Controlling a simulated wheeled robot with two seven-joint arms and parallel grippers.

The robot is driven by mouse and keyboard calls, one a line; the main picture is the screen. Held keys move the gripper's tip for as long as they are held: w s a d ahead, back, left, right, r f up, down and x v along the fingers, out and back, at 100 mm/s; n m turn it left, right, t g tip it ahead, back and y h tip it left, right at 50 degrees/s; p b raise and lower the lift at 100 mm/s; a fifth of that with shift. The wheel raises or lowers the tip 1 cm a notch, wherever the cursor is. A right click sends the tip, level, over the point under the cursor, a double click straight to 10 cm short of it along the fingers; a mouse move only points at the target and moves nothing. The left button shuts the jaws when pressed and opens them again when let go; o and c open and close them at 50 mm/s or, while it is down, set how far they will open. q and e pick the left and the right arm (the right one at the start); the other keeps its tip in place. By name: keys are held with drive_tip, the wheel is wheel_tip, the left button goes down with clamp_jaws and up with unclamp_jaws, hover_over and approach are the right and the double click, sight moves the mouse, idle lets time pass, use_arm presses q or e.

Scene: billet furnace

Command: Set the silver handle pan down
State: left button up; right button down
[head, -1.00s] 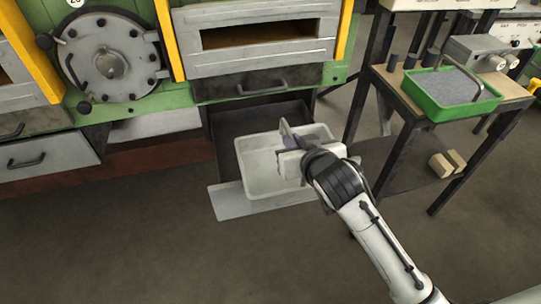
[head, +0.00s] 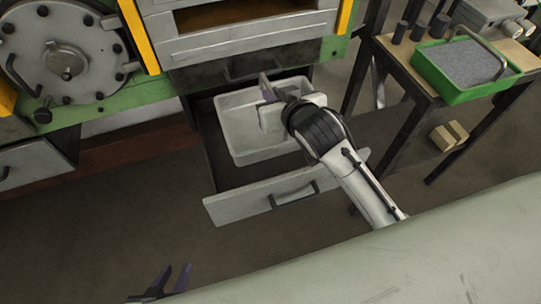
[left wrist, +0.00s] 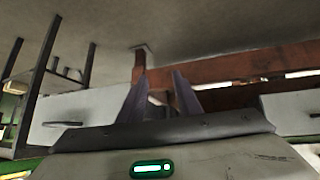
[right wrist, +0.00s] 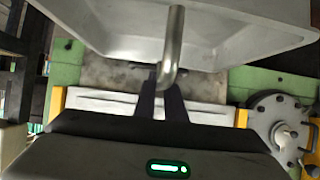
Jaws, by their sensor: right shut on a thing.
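The pale grey pan (head: 232,119) is over the open drawer (head: 215,180), within its outline in the head view. I cannot tell whether its base touches the drawer floor. My right gripper (head: 269,91) is shut on its silver handle; the right wrist view shows the handle (right wrist: 175,40) between the fingers (right wrist: 163,100) and the pan (right wrist: 235,35) beyond. The handle is mostly hidden in the head view. My left gripper (head: 172,282) is open and empty at the bottom edge; its parted fingers show in the left wrist view (left wrist: 160,95).
The drawer front with a dark handle (head: 292,196) stands pulled out below the green furnace (head: 110,115). A workbench (head: 405,72) at right carries a green tray (head: 450,95) of grey grains and several dark cylinders. Tan blocks (head: 448,136) lie on its lower shelf.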

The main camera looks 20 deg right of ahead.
drive_tip(key=shift+s+f+b, duration=0.2)
drive_tip(key=shift+f+b, duration=0.45)
drive_tip(key=shift+f, duration=0.2)
wheel_tip(320, 180, down, 4)
drive_tip(key=b, duration=0.4)
drive_tip(key=shift+f, duration=0.25)
wheel_tip(320, 180, down, 6)
drive_tip(key=shift+r+b, duration=0.2)
drive_tip(key=shift+b, duration=0.3)
wheel_tip(320, 180, down, 5)
drive_tip(key=shift+r+b, duration=0.2)
drive_tip(key=shift+b, duration=0.25)
drive_tip(key=shift+f, duration=0.15)
drive_tip(key=c, duration=2.2)
unclamp_jaws()
drive_tip(key=shift+f, duration=0.2)
drive_tip(key=o, duration=0.4)
